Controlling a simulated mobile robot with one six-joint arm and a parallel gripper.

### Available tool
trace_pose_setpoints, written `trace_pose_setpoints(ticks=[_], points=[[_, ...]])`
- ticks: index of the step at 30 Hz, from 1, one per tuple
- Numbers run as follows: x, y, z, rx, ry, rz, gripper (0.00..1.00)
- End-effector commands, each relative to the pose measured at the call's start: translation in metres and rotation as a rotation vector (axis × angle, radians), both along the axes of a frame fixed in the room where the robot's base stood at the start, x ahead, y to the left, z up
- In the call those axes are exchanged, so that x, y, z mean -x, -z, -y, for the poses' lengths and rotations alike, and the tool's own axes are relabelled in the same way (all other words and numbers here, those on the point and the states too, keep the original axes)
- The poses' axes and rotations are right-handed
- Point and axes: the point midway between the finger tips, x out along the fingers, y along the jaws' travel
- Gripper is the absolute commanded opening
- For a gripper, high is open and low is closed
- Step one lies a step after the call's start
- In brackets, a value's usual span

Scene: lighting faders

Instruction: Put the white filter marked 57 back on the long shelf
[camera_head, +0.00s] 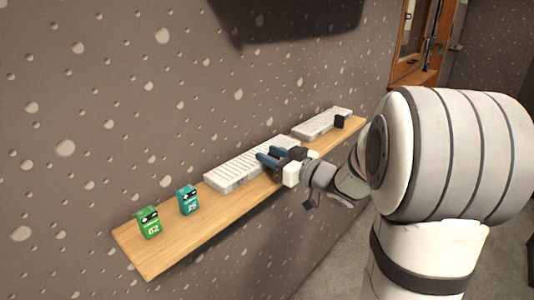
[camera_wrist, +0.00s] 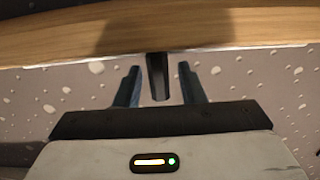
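I see no white filter marked 57 in either view. The long wooden shelf (camera_head: 185,241) runs along the wall in the head view, and a wooden edge crosses the top of the wrist view (camera_wrist: 60,37). My gripper (camera_head: 262,155) is at the middle of the shelf, by the front of a pale panel with rows of keys or faders (camera_head: 228,176). Its two blue fingers stand apart in both views. In the wrist view a dark upright piece (camera_wrist: 157,77) shows between the fingers (camera_wrist: 160,85), with gaps either side; I cannot tell what it is.
A green box marked 82 (camera_head: 149,222) and a teal box (camera_head: 188,199) stand on the left part of the shelf. A second pale panel (camera_head: 322,123) lies farther right, with a small black block (camera_head: 339,122) by it. The speckled wall (camera_head: 120,120) stands behind.

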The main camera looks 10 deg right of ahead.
Motion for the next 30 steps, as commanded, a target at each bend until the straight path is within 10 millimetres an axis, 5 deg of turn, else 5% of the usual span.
trace_pose_setpoints(ticks=[9, 15, 23, 30], points=[[0.056, 0.001, 0.042, 0.001, 0.005, 0.002, 0.36], [0.075, 0.000, 0.055, 0.001, 0.003, 0.001, 0.36], [0.078, 0.000, 0.059, 0.011, 0.018, -0.001, 0.36], [0.051, 0.001, 0.073, 0.159, 0.305, -0.049, 0.36]])
